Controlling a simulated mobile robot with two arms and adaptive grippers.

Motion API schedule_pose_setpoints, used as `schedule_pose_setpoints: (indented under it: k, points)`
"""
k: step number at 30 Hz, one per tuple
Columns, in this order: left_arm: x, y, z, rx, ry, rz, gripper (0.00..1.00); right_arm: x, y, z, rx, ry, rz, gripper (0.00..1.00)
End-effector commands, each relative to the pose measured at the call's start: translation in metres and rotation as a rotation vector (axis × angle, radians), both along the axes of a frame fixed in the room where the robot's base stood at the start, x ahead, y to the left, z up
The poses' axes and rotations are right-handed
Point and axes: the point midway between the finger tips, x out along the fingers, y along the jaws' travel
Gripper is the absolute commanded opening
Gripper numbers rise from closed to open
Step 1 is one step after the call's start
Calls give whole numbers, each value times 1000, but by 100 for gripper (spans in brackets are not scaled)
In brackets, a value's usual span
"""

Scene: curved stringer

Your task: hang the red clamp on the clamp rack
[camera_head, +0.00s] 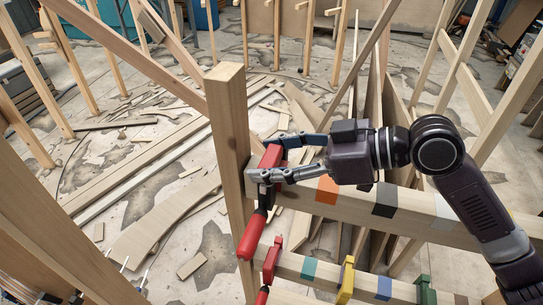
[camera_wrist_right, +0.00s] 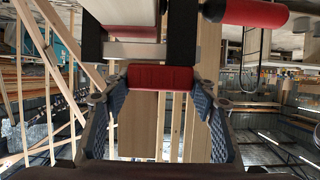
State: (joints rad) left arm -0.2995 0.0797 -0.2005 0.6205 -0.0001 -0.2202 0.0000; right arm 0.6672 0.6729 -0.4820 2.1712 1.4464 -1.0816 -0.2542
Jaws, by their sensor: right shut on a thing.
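My right gripper (camera_head: 274,158) is shut on a red clamp beside the wooden post, at the left end of the upper rail. The clamp's red body (camera_head: 270,156) shows between the fingers, and its red handle (camera_head: 250,236) hangs down tilted. In the right wrist view the clamp's red part (camera_wrist_right: 160,77) sits between the fingertips (camera_wrist_right: 158,88), with a red handle (camera_wrist_right: 252,12) at the top. I cannot tell whether the clamp touches the upper rail. The lower rail (camera_head: 325,278) carries a red, a yellow (camera_head: 346,281) and a green clamp (camera_head: 425,290). My left gripper is out of view.
The wooden post (camera_head: 230,130) stands just left of the held clamp. The upper rail (camera_head: 405,208) has orange, dark and light patches and runs below my right arm. Another red clamp (camera_head: 270,262) sits close below. Boards (camera_head: 150,235) litter the floor.

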Motion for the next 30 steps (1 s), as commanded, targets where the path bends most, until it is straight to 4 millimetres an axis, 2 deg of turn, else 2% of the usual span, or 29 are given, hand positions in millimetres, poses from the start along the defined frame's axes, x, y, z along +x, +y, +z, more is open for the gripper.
schedule_pose_setpoints:
  k: [20,21,25,30]
  points:
    - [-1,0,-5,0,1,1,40,1,0,-9,3,-3,0,0]
    - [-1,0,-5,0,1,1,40,1,0,-9,3,-3,0,57]
    - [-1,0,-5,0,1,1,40,0,0,-9,2,-2,-1,71]
    - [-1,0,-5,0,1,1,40,0,0,-10,2,-1,0,73]
